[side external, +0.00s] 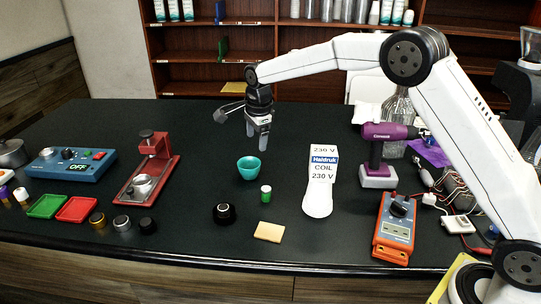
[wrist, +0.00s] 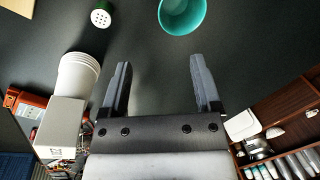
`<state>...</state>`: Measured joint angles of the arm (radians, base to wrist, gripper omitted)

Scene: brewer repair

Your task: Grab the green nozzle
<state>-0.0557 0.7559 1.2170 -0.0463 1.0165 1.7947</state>
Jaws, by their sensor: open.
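My gripper (side external: 257,140) is open and empty, above the worktop behind the teal cup and apart from the nozzle. In the wrist view its two fingers (wrist: 160,62) are spread with bare worktop between them, and the teal cup (wrist: 182,14) lies ahead of them.
A white coil box (side external: 322,165) stands right of the nozzle. A black knob (side external: 224,213) and a yellow sponge-like block (side external: 269,231) lie in front. A red press (side external: 150,175) is at left; a purple drill (side external: 382,150) and an orange meter (side external: 395,228) are at right.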

